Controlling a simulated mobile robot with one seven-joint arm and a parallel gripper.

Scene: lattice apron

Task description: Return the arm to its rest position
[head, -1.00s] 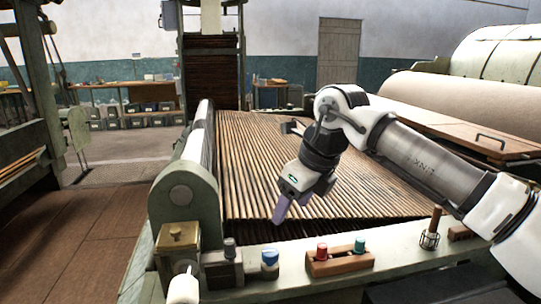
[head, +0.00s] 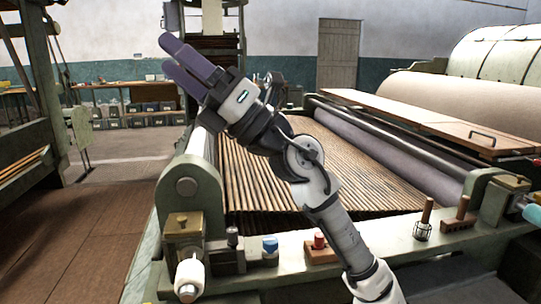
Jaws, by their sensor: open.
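My gripper (head: 186,66) is raised in the upper left of the head view, above the left end of the slatted lattice apron (head: 265,180). Its two purple fingers point up and to the left. They are spread apart with nothing between them. My arm runs from the lower right up to the gripper and crosses in front of the apron. It hides part of the slats and part of the front rail.
The front rail carries a blue-capped knob (head: 270,246), a red button (head: 319,240) on a wooden block, and a small wire holder (head: 423,228). A grey roller (head: 385,158) and a wooden board (head: 430,120) lie to the right.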

